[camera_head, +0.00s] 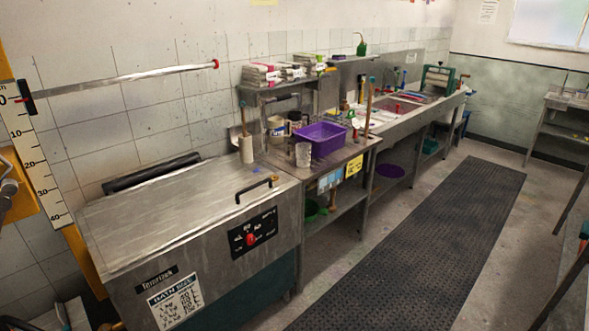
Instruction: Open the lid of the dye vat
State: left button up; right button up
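The dye vat (200,262) is a large steel box at the lower left, with a dark green lower part. Its flat, worn steel lid (170,210) lies level across the top and looks shut. A black bar handle (255,187) stands on the lid near its front right edge. A black control panel (252,234) with a red knob is on the front face below the handle. A dark roller-like bar (152,172) runs behind the lid's back edge. I see neither of my grippers clearly in this view.
A steel bench (335,155) with a purple tub (320,138) and jars adjoins the vat's right side. A metal rail (130,77) runs along the wall above the lid. A black ribbed mat (430,235) covers clear floor in front. Dark bars cross the lower right corner.

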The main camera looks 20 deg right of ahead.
aim_at(142, 212)
jog(key=i+l, duration=0.2)
jog(key=i, duration=0.15)
jog(key=i+l+z, duration=0.15)
jog(key=i, duration=0.2)
jog(key=i+l, duration=0.15)
jog(key=i, duration=0.2)
jog(key=z, duration=0.05)
